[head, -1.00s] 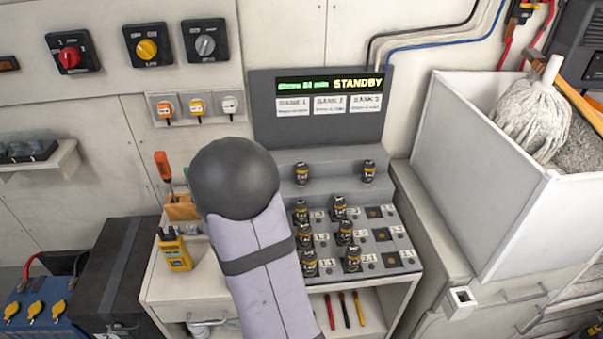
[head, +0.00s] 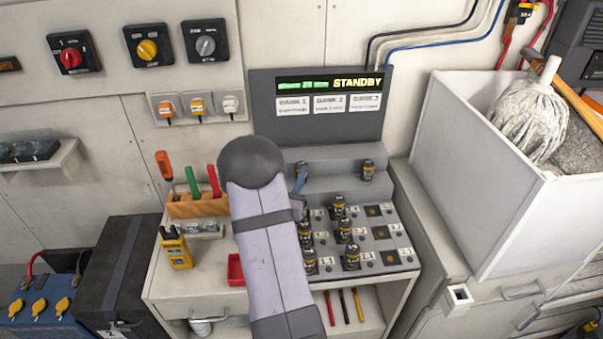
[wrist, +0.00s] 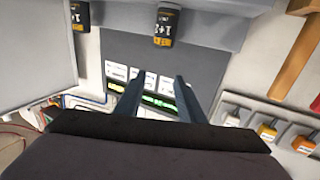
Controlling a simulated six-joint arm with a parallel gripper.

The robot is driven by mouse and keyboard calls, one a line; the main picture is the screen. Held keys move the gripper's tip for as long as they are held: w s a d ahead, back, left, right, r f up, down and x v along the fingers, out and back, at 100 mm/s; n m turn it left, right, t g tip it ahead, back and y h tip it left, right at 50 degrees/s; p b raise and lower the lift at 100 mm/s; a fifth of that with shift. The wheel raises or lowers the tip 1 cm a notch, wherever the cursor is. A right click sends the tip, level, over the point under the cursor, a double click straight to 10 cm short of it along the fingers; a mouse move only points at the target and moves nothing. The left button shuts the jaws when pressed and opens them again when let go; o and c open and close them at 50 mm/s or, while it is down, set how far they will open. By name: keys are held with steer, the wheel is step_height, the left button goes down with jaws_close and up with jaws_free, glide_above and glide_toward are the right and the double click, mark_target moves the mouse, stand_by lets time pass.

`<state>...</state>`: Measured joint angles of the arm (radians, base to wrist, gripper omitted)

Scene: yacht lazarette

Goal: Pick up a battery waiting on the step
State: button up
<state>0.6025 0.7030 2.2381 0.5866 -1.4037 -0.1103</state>
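Two dark batteries with yellow bands stand upright on the grey step (head: 335,182) below the display. The right battery (head: 367,170) is in plain view. The left battery (head: 300,166) is mostly hidden behind my gripper (head: 300,181) in the head view. In the wrist view, which is upside down, the left battery (wrist: 163,25) shows near the top middle and the right battery (wrist: 80,14) at the top left. My gripper (wrist: 156,82) is open, with two dark fingers apart and nothing between them. Its fingers appear close to the left battery but do not visibly hold it.
Several batteries (head: 345,231) stand in the numbered tray (head: 395,262) in front of the step; some right-hand slots are empty. The display panel (head: 320,115) rises behind. A screwdriver rack (head: 195,206) and red tray (head: 235,270) are left. A white bin (head: 480,190) with a mop is right.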

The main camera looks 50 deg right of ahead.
mark_target(300, 169)
step_height(300, 169, down, 6)
steer(key=w+d+p, duration=0.1)
steer(key=d, duration=0.1)
steer(key=shift+p, duration=0.4)
steer(key=shift+d+r, duration=0.1)
steer(key=shift+d, duration=0.15)
steer(key=shift+p+x, duration=0.95)
steer(key=shift+x, duration=1.45)
steer(key=c, duration=0.8)
steer(key=shift+r, duration=0.2)
steer(key=shift+c, duration=0.2)
steer(key=shift+r+b, duration=1.4)
steer(key=shift+r, duration=3.4)
